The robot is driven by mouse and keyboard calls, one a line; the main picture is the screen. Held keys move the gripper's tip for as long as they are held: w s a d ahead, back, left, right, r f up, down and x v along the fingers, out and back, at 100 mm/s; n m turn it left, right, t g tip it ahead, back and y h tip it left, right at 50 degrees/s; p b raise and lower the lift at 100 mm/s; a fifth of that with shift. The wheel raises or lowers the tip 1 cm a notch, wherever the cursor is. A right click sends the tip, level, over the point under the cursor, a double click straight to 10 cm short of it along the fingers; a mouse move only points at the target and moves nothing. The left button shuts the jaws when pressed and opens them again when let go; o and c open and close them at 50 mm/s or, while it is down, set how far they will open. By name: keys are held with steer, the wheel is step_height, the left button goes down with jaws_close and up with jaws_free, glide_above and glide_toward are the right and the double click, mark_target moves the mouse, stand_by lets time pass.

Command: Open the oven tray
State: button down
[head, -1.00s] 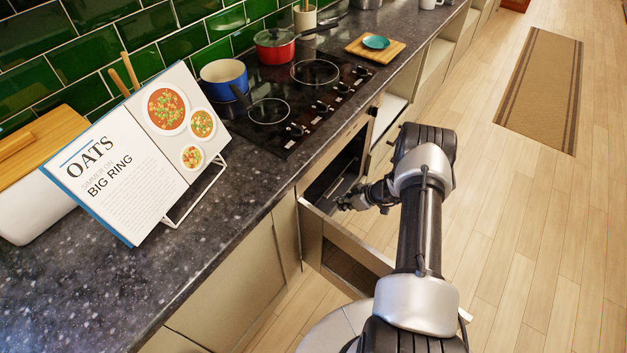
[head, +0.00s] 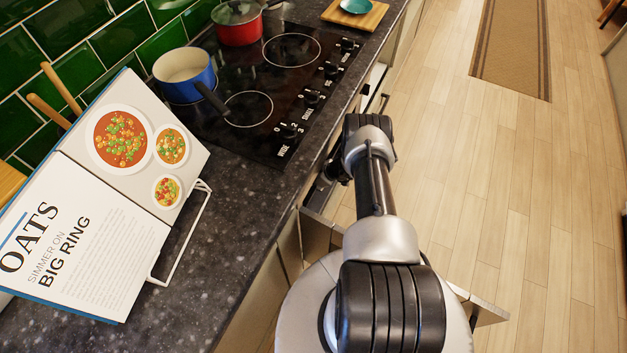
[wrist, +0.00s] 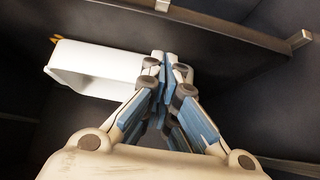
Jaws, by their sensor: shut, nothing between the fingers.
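In the wrist view my gripper (wrist: 166,64) is shut and empty, with its fingertips together inside a dark space. A white, hollow, box-like thing (wrist: 95,70) lies just left of the fingertips; contact is unclear. In the head view my gripper (head: 337,167) is a dark shape at the counter front below the hob, mostly hidden by my arm. The oven opening and tray are hidden there.
An open beige panel (head: 318,236) juts from the counter front beneath my arm. The hob (head: 285,85) holds a blue pot (head: 188,78) and a red pot (head: 240,25). A cookbook (head: 95,225) stands on the counter. The wooden floor (head: 500,170) on the right is clear.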

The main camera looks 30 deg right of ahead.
steer(key=b+x, duration=0.1)
steer(key=x, duration=0.1)
steer(key=shift+f, duration=0.35)
steer(key=shift+w+f, duration=0.1)
steer(key=shift+f, duration=0.15)
steer(key=shift+s+d+r+b, duration=0.15)
steer(key=shift+s+d, duration=0.3)
steer(key=shift+s, duration=0.3)
steer(key=shift+s+d+r+b, duration=0.15)
steer(key=shift+s+d, duration=0.25)
steer(key=shift+s, duration=0.4)
steer(key=shift+d, duration=0.1)
